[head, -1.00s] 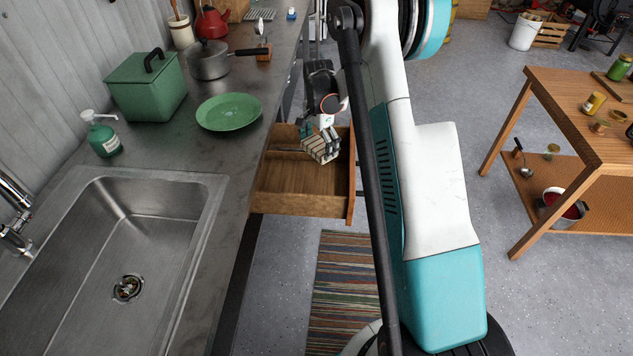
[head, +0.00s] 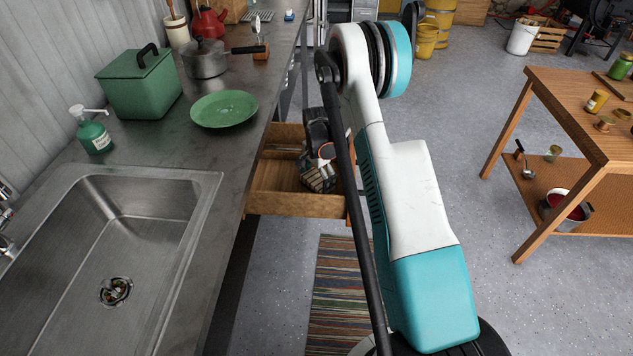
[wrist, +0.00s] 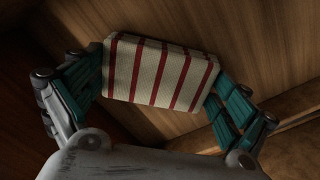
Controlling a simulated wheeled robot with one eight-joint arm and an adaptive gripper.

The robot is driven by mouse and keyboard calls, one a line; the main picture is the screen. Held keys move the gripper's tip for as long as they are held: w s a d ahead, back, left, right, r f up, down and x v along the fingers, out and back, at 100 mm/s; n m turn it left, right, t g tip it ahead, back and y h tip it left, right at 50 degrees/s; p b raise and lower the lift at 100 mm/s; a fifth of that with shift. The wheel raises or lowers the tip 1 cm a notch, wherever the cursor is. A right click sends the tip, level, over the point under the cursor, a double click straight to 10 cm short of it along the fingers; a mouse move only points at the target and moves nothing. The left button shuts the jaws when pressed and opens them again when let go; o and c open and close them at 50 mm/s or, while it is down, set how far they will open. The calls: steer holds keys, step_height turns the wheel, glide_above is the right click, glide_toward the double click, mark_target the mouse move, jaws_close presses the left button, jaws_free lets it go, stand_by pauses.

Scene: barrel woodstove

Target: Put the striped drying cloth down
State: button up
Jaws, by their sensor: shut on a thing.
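The striped drying cloth (wrist: 160,72) is a folded cream bundle with dark red stripes. In the wrist view it sits between the two teal-padded fingers of my gripper (wrist: 160,85), which is shut on it. In the head view my gripper (head: 318,180) is down in the open wooden drawer (head: 295,204), toward its right side, and the cloth is mostly hidden by it. Wooden drawer boards fill the background of the wrist view (wrist: 255,50). I cannot tell whether the cloth touches the drawer floor.
The drawer hangs out from under the counter (head: 200,220). On the counter are a green plate (head: 224,109), a green box (head: 140,85), a soap bottle (head: 92,133) and a pan (head: 205,60). A wooden table (head: 570,110) stands at right. A striped rug (head: 338,290) lies below.

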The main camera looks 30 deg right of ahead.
steer(key=shift+f, duration=0.25)
steer(key=shift+f, duration=0.15)
steer(key=o, duration=0.6)
